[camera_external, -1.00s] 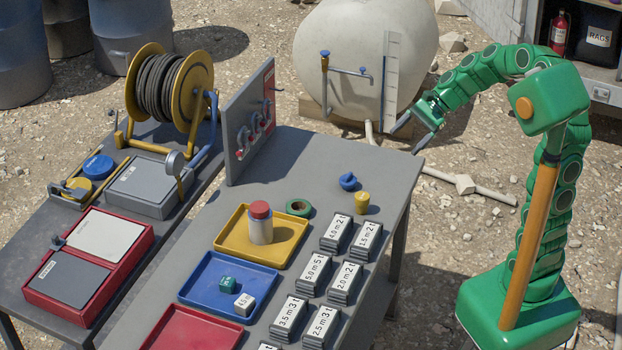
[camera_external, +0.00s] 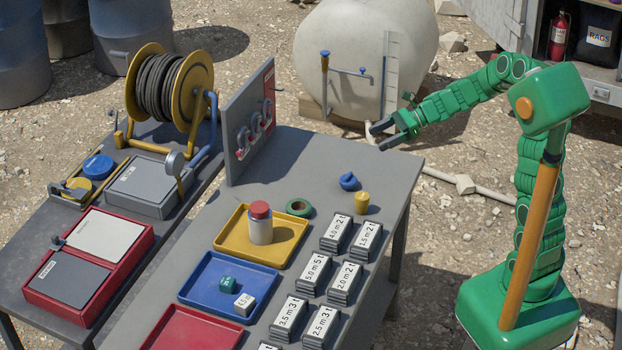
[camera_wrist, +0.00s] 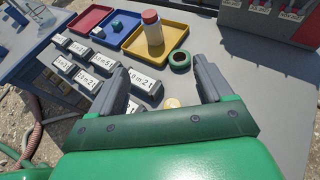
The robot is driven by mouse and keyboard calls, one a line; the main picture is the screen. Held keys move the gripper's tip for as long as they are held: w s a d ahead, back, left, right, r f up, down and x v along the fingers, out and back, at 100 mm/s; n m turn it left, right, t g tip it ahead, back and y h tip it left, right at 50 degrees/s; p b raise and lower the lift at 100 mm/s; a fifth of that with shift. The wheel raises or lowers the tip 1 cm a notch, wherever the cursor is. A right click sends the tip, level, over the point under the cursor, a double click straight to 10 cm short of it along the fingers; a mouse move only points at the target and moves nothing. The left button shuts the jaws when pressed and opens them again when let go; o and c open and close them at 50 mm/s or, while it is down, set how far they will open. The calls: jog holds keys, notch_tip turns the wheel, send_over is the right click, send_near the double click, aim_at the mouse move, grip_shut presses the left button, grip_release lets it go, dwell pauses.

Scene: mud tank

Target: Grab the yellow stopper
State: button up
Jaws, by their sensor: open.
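The yellow stopper (camera_external: 361,203) stands upright on the grey table near its right edge, beside a blue stopper-like piece (camera_external: 348,181). My gripper (camera_external: 377,138) is open and empty, above the far right part of the table and apart from the stopper. In the wrist view, my two fingers (camera_wrist: 160,72) are spread wide. A pale yellow top, likely the stopper (camera_wrist: 171,102), shows low between them, partly hidden by the gripper body. The blue piece is hidden in that view.
A green ring (camera_external: 299,207) and several labelled dark blocks (camera_external: 336,232) lie near the stopper. A white bottle with a red cap (camera_external: 260,224) stands in the yellow tray (camera_external: 228,243). An upright grey panel (camera_external: 240,150) stands at the back left. The far right tabletop is clear.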

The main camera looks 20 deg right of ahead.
send_near(356, 210)
jog(key=shift+w+a+r, duration=0.15)
jog(key=shift+w+a, duration=0.1)
jog(key=shift+a, duration=0.65)
jog(key=shift+x, duration=3.85)
jog(key=shift+r, duration=0.15)
jog(key=c, duration=1.1)
